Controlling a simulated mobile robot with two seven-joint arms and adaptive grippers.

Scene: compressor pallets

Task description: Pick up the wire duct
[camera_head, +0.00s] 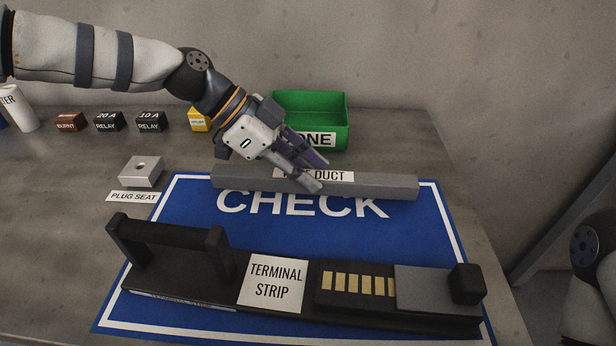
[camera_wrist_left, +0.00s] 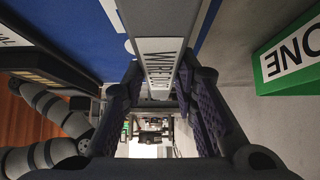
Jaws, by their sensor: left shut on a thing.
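The wire duct (camera_head: 385,187) is a long grey bar with a white label, lying crosswise over the back part of the blue CHECK mat (camera_head: 395,238) in the head view. My left gripper (camera_head: 308,180) reaches down from the left and is shut on the duct near its middle, with fingers on both sides, covering part of the label. In the left wrist view the duct (camera_wrist_left: 155,20) runs between the two dark fingers. I cannot tell whether the duct touches the mat. My right gripper is not in view.
A black terminal strip (camera_head: 335,282) with a raised handle lies on the mat's front. A green bin (camera_head: 330,104) stands close behind my left gripper. A plug seat (camera_head: 141,171), relays (camera_head: 150,121) and a white cylinder (camera_head: 22,108) stand at the left. The table (camera_head: 395,130) is bare right of the bin.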

